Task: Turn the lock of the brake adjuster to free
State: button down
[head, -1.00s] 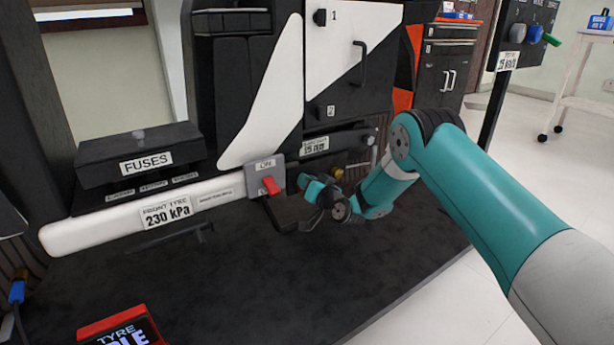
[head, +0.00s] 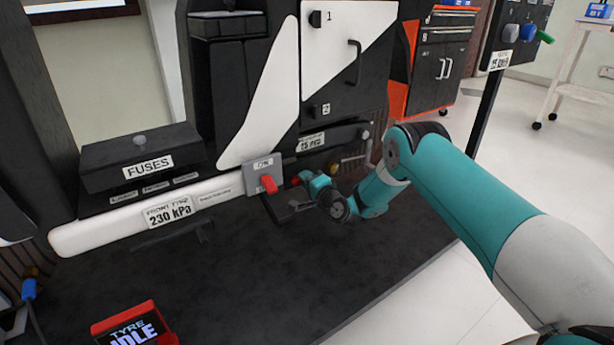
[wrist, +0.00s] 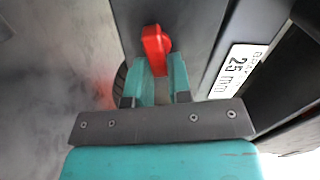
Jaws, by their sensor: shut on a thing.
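In the wrist view a red lever (wrist: 156,42), which I take for the brake adjuster's lock, stands on a dark grey panel and points up in the picture. My gripper (wrist: 161,82) is shut on the lever's lower part, a teal finger on each side. In the head view my gripper (head: 303,183) is low at the middle of the rig, beside a small red tip (head: 296,181). The lock is mostly hidden there by the gripper. No free or locked marking is readable.
A grey box with a red switch (head: 268,184) is close left of my gripper. A white label reading 25 mm (wrist: 238,70) is right of the lever. The front tyre bar (head: 100,232) and fuses box (head: 145,160) are further left. The dark platform in front is mostly clear.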

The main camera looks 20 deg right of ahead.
jog(key=shift+w+a+m, duration=0.2)
jog(key=shift+w+m, duration=0.05)
jog(key=shift+m, duration=0.55)
jog(key=c, duration=1.2)
grip_release()
jog(key=shift+o, duration=0.4)
jog(key=p+v, duration=1.8)
jog(key=p, duration=0.5)
